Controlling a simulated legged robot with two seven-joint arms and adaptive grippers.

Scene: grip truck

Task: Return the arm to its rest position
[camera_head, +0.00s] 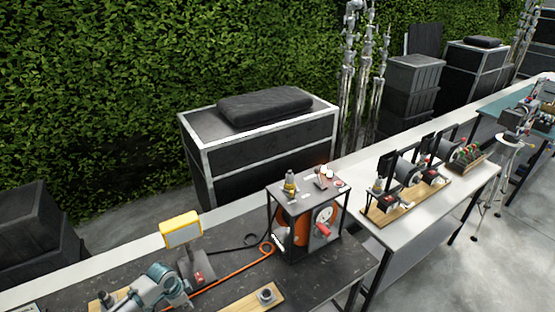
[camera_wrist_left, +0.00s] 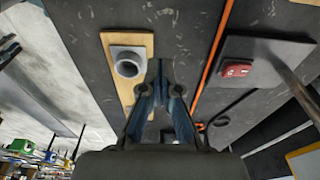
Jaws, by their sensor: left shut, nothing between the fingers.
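My left arm (camera_head: 150,287) reaches in at the lower left of the head view, over the dark workbench (camera_head: 330,262). In the left wrist view my left gripper (camera_wrist_left: 160,72) is shut and empty, its two blue-grey fingers meeting at the tips. Its fingertips appear between a wooden board with a round grey socket (camera_wrist_left: 128,66) and an orange cable (camera_wrist_left: 213,60). I cannot tell their height above the bench. My right gripper is not in view.
A yellow-framed panel (camera_head: 181,230) on a post stands close behind my left arm. A metal-framed box with an orange reel (camera_head: 296,228) stands at the bench's right. A white table (camera_head: 420,225) with a board of devices lies beyond. A hedge (camera_head: 120,90) is behind.

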